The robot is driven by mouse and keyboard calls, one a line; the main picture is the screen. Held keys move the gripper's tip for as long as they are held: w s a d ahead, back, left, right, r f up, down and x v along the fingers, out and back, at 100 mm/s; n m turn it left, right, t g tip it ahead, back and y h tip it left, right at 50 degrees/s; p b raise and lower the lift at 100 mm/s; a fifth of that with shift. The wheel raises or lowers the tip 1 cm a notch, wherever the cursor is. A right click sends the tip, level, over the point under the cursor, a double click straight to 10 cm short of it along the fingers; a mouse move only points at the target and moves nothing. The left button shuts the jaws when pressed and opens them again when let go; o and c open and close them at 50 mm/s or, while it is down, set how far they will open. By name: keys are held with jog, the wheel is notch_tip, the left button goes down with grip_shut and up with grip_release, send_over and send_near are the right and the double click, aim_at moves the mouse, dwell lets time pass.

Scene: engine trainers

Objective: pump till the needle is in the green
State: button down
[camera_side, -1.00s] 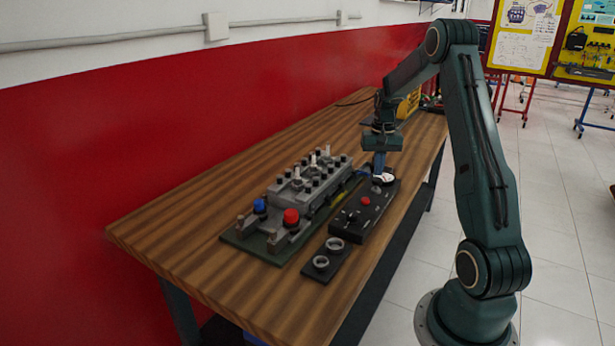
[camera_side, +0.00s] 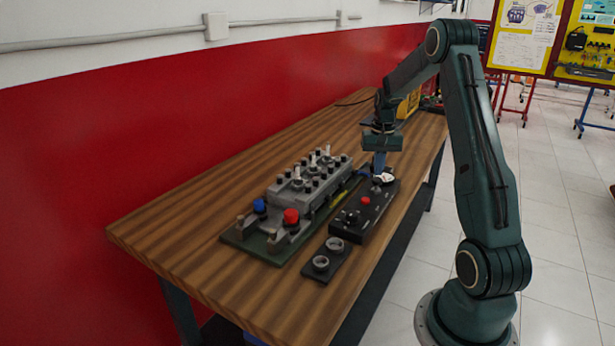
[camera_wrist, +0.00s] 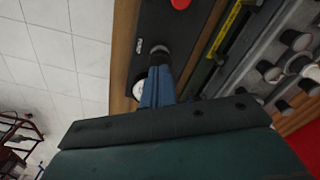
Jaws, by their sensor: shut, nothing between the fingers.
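A black control box (camera_side: 354,218) lies along the right side of the table, with a red button (camera_side: 365,201) and a dark knob on its top. At its far end is a round white-faced gauge (camera_side: 388,177), partly hidden by my gripper; its needle and any green band cannot be made out. My gripper (camera_side: 379,175) points down with its blue fingers shut and empty at the box's far end. In the wrist view the fingertips (camera_wrist: 159,67) are over a dark round knob or plunger (camera_wrist: 159,50), with the white gauge (camera_wrist: 139,90) beside them. Whether they touch the knob I cannot tell.
A grey engine block trainer (camera_side: 310,180) on a green base stands left of the box, with a blue cap (camera_side: 260,205) and a red cap (camera_side: 291,216). The table's left side is clear.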

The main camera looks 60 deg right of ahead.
aim_at(377, 179)
jog(key=shift+f, duration=0.25)
jog(key=shift+f, duration=1.35)
jog(key=shift+r, duration=1.6)
jog(key=shift+f, duration=0.2)
jog(key=shift+f, duration=1.4)
jog(key=shift+r, duration=1.6)
